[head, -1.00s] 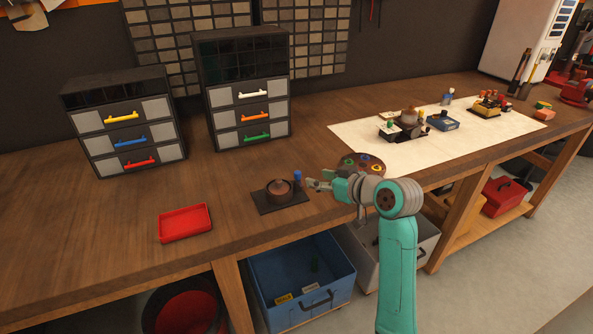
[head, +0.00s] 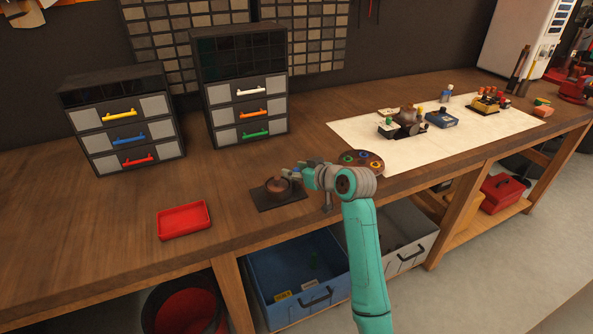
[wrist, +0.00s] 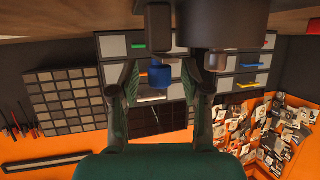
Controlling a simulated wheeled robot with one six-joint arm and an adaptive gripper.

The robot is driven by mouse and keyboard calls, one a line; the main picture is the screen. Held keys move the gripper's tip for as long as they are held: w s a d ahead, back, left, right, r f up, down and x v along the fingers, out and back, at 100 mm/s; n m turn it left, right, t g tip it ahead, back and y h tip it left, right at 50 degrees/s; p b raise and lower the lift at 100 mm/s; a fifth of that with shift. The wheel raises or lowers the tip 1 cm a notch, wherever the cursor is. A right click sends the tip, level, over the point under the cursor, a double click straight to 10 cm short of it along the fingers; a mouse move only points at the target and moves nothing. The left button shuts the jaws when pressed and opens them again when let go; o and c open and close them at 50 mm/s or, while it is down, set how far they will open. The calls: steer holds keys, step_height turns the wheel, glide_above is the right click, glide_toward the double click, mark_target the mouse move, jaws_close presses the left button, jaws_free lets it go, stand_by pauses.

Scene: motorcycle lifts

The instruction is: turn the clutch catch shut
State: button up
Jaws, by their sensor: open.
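The clutch is a brown round housing (head: 278,186) on a dark base plate (head: 265,203) near the bench's front edge. In the wrist view its dark body (wrist: 222,22) fills the top. The catch has a blue knob (wrist: 160,75), seen between my fingers in the wrist view. In the head view my gripper hides most of the knob. My gripper (head: 291,172) is at the right of the housing; in the wrist view its fingers (wrist: 162,82) are open, one on each side of the knob. I cannot tell whether either touches it.
A red tray (head: 184,220) lies to the left. A brown disc with coloured rings (head: 362,156) lies to the right, behind my arm. Two drawer cabinets (head: 122,120) (head: 248,100) stand behind. A pale mat (head: 480,146) with small parts lies farther right. Bare bench surrounds the clutch's left side.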

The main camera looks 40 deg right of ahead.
jaws_close()
steer(key=shift+h, duration=0.3)
steer(key=m+h, duration=0.3)
steer(key=shift+a+m+g+h, duration=0.2)
steer(key=shift+m+g+h, duration=0.2)
steer(key=m+g+h, duration=0.3)
steer(key=m+h, duration=0.2)
steer(key=shift+g, duration=0.3)
steer(key=m+g+h, duration=0.3)
steer(key=m+g, duration=0.1)
steer(key=m, duration=0.1)
steer(key=shift+d+g, duration=0.1)
steer(key=shift+g, duration=0.2)
steer(key=shift+m+g+h, duration=0.4)
steer(key=shift+m+g, duration=1.6)
steer(key=shift+g, duration=0.3)
steer(key=shift+f, duration=0.1)
